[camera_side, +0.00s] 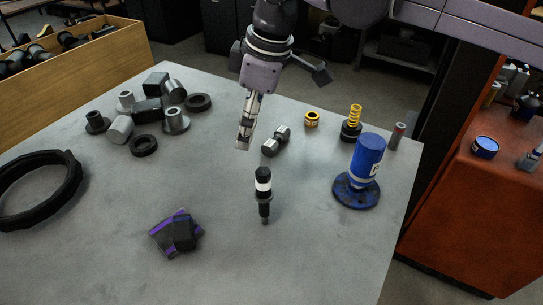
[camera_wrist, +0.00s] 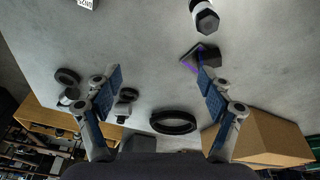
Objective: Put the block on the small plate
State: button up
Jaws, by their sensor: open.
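A small dark plate with purple edges (camera_side: 163,236) lies on the near part of the grey table in the side view. A dark block (camera_side: 184,232) overlaps its right part there; I cannot tell whether it rests fully on it or leans on it. The pair also shows small in the wrist view, the purple edge of the plate (camera_wrist: 189,62) beside the dark block (camera_wrist: 208,55). My gripper (camera_side: 244,146) hangs over the middle of the table, up and to the right of the pair. In the wrist view its fingers (camera_wrist: 160,92) are wide apart with nothing between them.
A black-and-white injector-like part (camera_side: 264,192) stands near the table's middle. A hex-ended bar (camera_side: 276,140) lies beside my gripper. A blue flanged cylinder (camera_side: 362,172) is at right, a black ring (camera_side: 40,190) at left, and several metal parts (camera_side: 150,110) behind. The front left is clear.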

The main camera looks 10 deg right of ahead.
jog(key=d+m+t, duration=0.1)
jog(key=d+m, duration=0.1)
jog(key=d, duration=0.5)
jog(key=s+d+m+t, duration=0.1)
jog(key=d+m, duration=0.1)
jog(key=d, duration=0.6)
jog(key=s+d+r+m, duration=0.1)
jog(key=d+m, duration=0.1)
jog(key=d, duration=0.6)
jog(key=shift+s+d+m+t, duration=0.1)
jog(key=shift+s+m+t, duration=0.2)
jog(key=shift+t, duration=0.1)
jog(key=s+d+f+m+t+h, duration=0.1)
jog(key=s+d+f+m, duration=0.2)
jog(key=s+d+f, duration=0.2)
jog(key=s+d+f+m+t+h, duration=0.1)
jog(key=s+d+f+m, duration=0.3)
jog(key=s+d, duration=0.3)
jog(key=d+f, duration=0.1)
jog(key=d, duration=0.4)
jog(key=shift+s+d+f+t, duration=0.15)
jog(key=shift+s+f+t, duration=0.2)
jog(key=shift+t, duration=0.05)
